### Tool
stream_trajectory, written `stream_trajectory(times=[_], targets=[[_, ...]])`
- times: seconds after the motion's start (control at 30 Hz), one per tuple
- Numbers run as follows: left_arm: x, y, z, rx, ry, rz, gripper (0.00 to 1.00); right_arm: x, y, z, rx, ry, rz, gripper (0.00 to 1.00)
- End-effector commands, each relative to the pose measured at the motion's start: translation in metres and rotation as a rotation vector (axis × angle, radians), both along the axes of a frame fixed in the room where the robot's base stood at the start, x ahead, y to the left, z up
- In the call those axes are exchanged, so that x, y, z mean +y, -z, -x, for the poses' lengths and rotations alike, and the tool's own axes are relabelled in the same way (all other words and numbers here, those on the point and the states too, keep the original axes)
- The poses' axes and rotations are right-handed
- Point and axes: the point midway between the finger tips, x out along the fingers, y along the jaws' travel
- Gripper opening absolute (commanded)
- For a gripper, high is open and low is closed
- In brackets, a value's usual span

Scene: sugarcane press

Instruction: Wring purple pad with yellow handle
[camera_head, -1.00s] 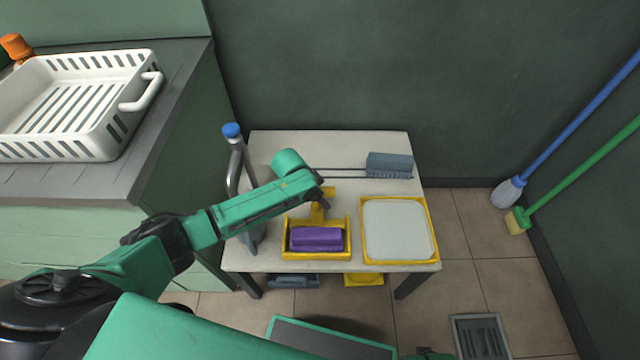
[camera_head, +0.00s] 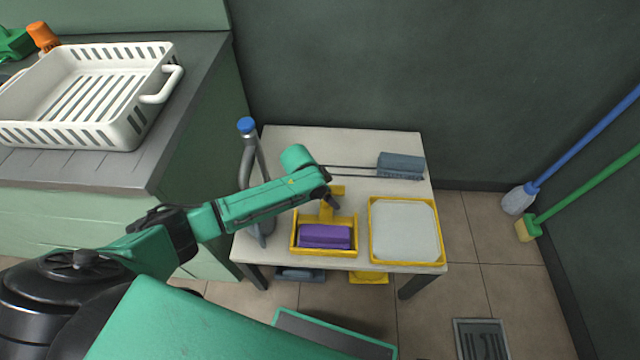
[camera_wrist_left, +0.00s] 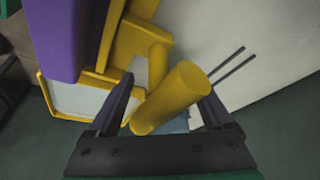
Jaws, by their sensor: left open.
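The purple pad (camera_head: 324,236) lies in a yellow press frame (camera_head: 294,240) on the small white table. The yellow handle (camera_head: 338,190) stands at the frame's back. My left gripper (camera_head: 332,202) is over the handle, partly hidden by its own arm. In the left wrist view, the handle's thick round bar (camera_wrist_left: 170,98) shows between my open left fingers (camera_wrist_left: 166,105), not clamped. The purple pad (camera_wrist_left: 60,35) is at the upper left there. My right gripper is out of view.
A yellow-rimmed tray (camera_head: 441,240) sits right of the press. A blue-grey block with two thin rods (camera_head: 400,165) lies behind. A grey, blue-capped pole (camera_head: 247,150) stands at the table's left. A white basket (camera_head: 120,125) is on the counter.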

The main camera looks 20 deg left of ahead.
Motion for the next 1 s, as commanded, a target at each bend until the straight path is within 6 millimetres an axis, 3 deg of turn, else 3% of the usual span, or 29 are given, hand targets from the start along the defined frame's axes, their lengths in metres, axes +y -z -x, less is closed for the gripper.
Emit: stream_trajectory(times=[0.37,0.6,1.0], targets=[[0.020,-0.075,0.022,-0.001,0.001,-0.001,0.84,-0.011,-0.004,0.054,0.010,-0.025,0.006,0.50],[0.032,-0.114,0.035,0.001,0.000,-0.001,0.84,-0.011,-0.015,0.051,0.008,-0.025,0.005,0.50],[0.033,-0.120,0.038,0.002,-0.001,0.000,0.84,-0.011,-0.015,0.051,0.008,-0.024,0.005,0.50]])
